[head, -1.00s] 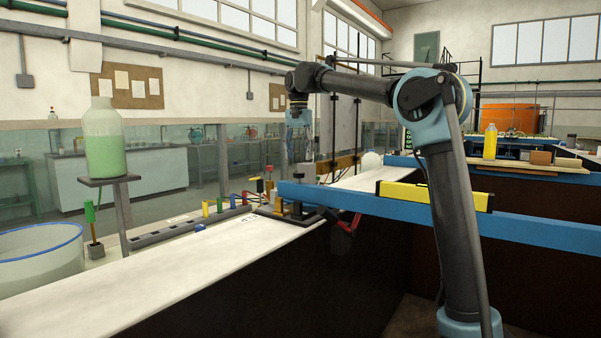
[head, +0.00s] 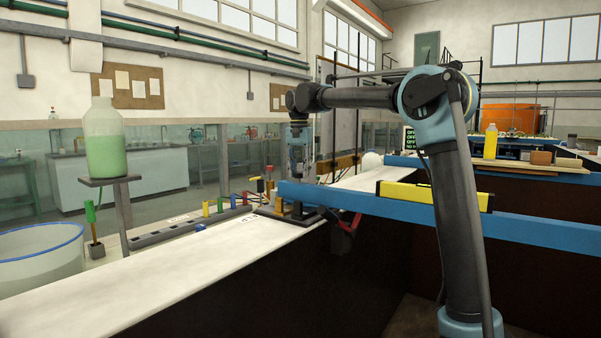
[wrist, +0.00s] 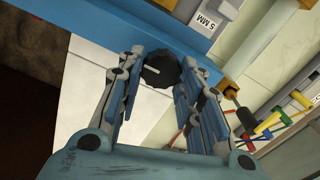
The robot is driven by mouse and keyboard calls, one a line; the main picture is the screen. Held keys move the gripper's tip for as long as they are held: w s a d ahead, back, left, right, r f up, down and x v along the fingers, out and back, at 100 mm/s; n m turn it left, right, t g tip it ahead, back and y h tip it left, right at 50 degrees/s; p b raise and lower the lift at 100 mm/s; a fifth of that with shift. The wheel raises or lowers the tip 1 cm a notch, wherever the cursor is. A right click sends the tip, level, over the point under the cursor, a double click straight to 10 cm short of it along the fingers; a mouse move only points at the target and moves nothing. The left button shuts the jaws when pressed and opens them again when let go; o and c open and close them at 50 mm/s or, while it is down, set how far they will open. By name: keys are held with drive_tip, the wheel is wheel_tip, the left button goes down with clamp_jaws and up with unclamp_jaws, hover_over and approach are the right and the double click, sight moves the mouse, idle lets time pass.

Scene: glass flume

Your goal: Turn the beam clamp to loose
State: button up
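The beam clamp's black round knob (wrist: 160,70) has a white pointer line and sits at the near edge of the blue beam in the wrist view. My gripper (wrist: 163,58) is open, with one finger on each side of the knob and no clear contact. In the head view my gripper (head: 298,172) points down just above the left end of the blue beam (head: 350,202). The knob is hard to make out there behind the fingers. The clamp's dark base (head: 288,215) rests on the white flume rim.
A yellow level (head: 420,191) lies on the beam to the right. Coloured valve handles (head: 220,205) stand left of the clamp. A red-handled part (head: 346,222) hangs below the beam. A bottle of green liquid (head: 105,145) stands on a post at left.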

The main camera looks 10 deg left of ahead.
drive_tip(key=shift+c, duration=1)
